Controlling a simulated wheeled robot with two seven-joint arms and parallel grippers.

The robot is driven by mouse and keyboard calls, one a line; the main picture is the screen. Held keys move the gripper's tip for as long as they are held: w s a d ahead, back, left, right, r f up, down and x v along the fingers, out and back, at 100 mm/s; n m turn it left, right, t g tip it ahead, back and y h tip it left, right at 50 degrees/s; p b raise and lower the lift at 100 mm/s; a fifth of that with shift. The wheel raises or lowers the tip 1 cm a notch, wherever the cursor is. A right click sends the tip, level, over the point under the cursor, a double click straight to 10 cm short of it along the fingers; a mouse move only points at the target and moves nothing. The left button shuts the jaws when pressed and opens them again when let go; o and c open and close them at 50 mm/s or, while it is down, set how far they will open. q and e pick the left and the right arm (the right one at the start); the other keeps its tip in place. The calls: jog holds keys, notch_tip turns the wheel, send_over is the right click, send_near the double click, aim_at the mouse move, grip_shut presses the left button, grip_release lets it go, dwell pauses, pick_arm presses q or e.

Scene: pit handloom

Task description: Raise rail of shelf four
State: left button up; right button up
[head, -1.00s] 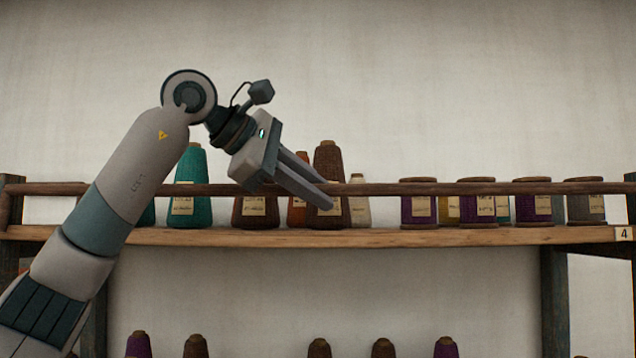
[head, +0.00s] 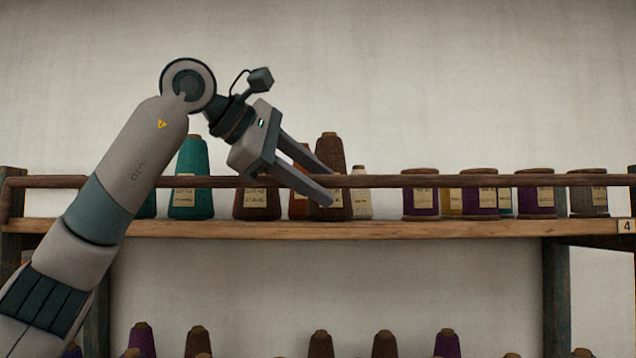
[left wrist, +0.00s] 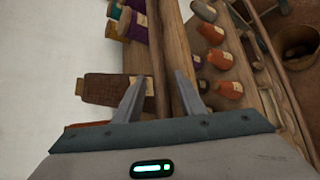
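The rail (head: 440,181) of shelf four is a brown wooden bar. It runs across the front of the cones and spools, a little above the shelf board (head: 430,230), whose right end carries a "4" tag (head: 627,226). My left gripper (head: 331,186) is open and empty at the rail, left of the shelf's middle. One finger shows above the rail and the other crosses in front of it, with its tip below. In the left wrist view, the rail (left wrist: 157,50) passes between the spread fingers (left wrist: 157,88); contact cannot be told. My right gripper is out of view.
Brown cones (head: 330,153) stand close behind the fingers, with a teal cone (head: 188,180) to the left. Purple spools (head: 480,193) stand to the right. More cones (head: 320,345) show below. The wall above the shelf is clear.

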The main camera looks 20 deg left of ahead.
pick_arm(q)
jog(key=shift+s+a+r, duration=0.15)
jog(key=shift+s+a, duration=0.05)
jog(key=shift+s, duration=0.1)
jog(key=b+v, duration=0.4)
jog(key=v, duration=1.2)
jog(key=shift+w+a, duration=0.15)
